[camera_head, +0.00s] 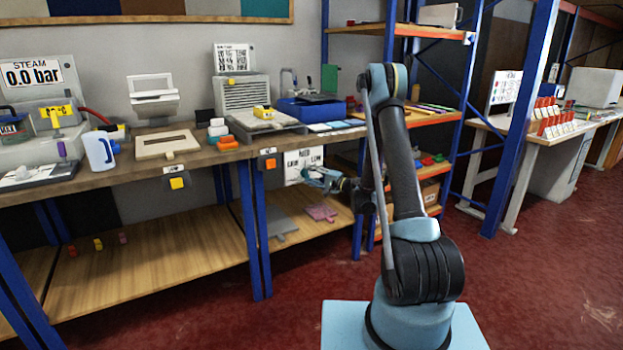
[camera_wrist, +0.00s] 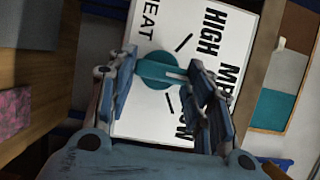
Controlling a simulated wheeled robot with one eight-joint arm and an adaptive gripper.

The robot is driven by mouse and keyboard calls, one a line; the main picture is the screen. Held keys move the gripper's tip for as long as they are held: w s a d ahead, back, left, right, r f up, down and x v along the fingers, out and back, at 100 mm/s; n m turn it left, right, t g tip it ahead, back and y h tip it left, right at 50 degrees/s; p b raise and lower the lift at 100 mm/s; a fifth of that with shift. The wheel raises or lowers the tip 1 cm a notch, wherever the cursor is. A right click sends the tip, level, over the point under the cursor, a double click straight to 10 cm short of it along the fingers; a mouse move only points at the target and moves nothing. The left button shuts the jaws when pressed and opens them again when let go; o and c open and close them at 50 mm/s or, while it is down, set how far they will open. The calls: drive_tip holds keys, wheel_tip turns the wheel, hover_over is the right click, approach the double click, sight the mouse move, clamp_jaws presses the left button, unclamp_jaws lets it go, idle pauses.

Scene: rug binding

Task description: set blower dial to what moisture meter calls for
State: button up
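The panel (camera_head: 291,168) also shows below the bench edge in the head view. My gripper (camera_wrist: 163,82) has its fingers apart, one on each side of the dial. I cannot tell whether they touch it. In the head view my gripper (camera_head: 322,180) is in front of the panel's right part. I cannot pick out the moisture meter or its reading.
A wooden bench (camera_head: 215,160) holds a steam gauge (camera_head: 32,75) reading 0.0 bar, a white jug (camera_head: 97,150) and other devices. A blue-posted shelf (camera_head: 430,117) stands right of my gripper. A lower shelf (camera_head: 150,262) lies below. The red floor at right is clear.

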drive_tip(key=o, duration=0.4)
drive_tip(key=shift+w+d+f, duration=0.1)
drive_tip(key=shift+w+f, duration=0.05)
drive_tip(key=shift+r, duration=0.2)
